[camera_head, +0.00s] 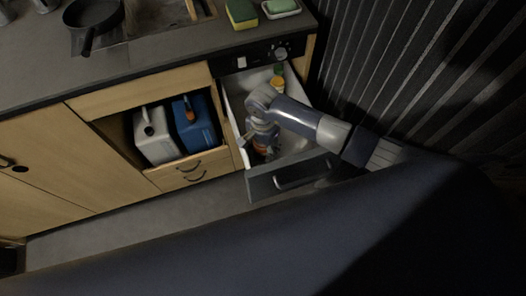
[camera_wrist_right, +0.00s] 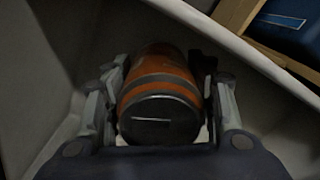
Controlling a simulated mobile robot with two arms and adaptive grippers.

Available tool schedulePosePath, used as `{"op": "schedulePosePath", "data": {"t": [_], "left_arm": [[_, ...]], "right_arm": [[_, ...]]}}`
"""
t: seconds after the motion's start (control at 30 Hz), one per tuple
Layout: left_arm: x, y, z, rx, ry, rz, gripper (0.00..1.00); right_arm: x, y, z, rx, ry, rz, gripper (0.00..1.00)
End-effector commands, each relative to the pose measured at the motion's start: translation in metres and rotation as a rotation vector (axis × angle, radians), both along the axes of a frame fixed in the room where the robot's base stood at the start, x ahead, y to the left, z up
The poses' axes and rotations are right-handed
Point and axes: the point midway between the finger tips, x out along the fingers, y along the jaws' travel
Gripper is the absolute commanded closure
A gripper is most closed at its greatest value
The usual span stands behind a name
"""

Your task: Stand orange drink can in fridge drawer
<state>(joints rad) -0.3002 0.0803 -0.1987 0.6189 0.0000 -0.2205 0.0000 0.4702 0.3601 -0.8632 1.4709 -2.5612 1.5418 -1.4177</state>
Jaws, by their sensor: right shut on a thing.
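The fridge drawer (camera_head: 295,162) is pulled out at the right end of the counter, with white inner walls and a dark front. My right gripper (camera_head: 262,146) reaches down into it. In the right wrist view, my right gripper (camera_wrist_right: 162,105) is shut on the orange drink can (camera_wrist_right: 158,78), one finger on each side. The can's grey end faces the camera, and the drawer's pale wall (camera_wrist_right: 245,50) is beside it. A small part of the can (camera_head: 260,149) shows under the gripper in the head view. Whether its base touches the drawer floor is hidden. My left gripper is not in view.
An orange-and-green bottle (camera_head: 278,78) stands at the drawer's back. A white jug (camera_head: 155,135) and a blue jug (camera_head: 196,124) sit in the open shelf to the left. A pan (camera_head: 92,18) and sponge (camera_head: 241,13) are on the counter.

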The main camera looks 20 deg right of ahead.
Motion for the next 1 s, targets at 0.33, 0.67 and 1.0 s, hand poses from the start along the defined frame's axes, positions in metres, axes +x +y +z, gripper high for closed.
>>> {"op": "schedulePosePath", "data": {"t": [0.33,0.67,1.0], "left_arm": [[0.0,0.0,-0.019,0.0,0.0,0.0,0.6],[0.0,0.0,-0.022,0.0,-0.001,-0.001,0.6],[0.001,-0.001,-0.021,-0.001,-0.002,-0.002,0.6]], "right_arm": [[0.001,0.0,-0.024,0.0,-0.002,-0.001,0.9],[0.0,0.0,-0.028,-0.001,-0.001,0.0,0.29],[0.0,0.0,-0.027,0.0,0.0,0.0,0.29]]}}
